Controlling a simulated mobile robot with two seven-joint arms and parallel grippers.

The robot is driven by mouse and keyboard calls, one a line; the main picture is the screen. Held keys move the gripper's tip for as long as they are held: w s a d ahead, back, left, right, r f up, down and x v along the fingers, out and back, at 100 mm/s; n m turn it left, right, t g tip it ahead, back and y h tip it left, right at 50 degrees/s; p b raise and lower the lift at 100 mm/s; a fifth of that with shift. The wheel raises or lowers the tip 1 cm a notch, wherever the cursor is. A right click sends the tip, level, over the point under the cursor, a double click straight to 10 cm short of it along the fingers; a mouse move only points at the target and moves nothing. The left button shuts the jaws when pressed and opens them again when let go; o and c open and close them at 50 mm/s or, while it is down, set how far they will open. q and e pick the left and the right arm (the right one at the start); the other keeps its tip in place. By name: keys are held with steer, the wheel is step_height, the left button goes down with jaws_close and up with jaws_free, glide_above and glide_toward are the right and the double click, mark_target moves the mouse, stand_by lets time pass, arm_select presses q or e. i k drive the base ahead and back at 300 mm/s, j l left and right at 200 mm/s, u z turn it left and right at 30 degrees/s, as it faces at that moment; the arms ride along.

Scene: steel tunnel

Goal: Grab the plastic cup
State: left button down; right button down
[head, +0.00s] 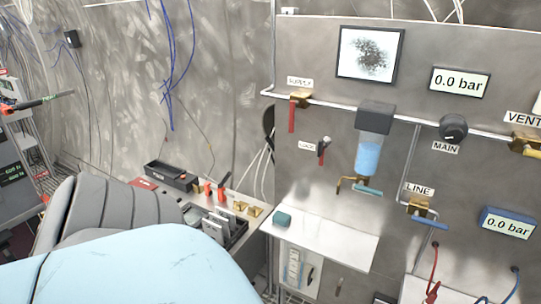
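I cannot make out a loose plastic cup with certainty. A clear container holding blue liquid (368,156) hangs upright under a dark block (375,118) on the steel panel. I cannot tell whether it is the cup. Neither of my grippers is in view.
Valve handles and pipes stick out from the panel. A side table holds a black tray (172,176) and small parts.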

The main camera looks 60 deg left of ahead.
mark_target(312, 221)
steer(key=j+u, duration=0.1)
steer(key=u, duration=1.45)
